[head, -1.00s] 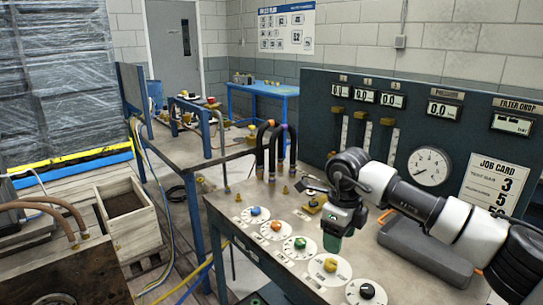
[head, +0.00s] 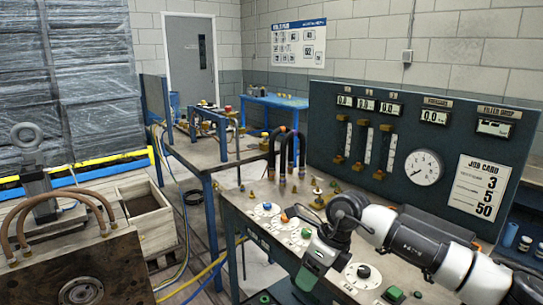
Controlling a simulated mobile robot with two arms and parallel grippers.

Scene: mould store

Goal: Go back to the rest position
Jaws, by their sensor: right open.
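My right arm comes in from the right edge across the grey bench (head: 238,205). Its gripper (head: 307,277) points down and to the left, over the bench's near part; it is open and I see nothing in it. Dials with coloured knobs lie on the bench top: a blue knob (head: 267,206), an orange knob (head: 284,217), a green knob (head: 305,233) and a black knob (head: 364,271). The arm and gripper hide part of the dial row. My left gripper is not in view.
A dark panel (head: 390,185) with gauges and a job card (head: 483,188) stands behind the bench. A wooden crate (head: 135,190), cables and a brown block (head: 55,285) with hoses are at the left. Dark curved pipes (head: 283,155) rise from the bench.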

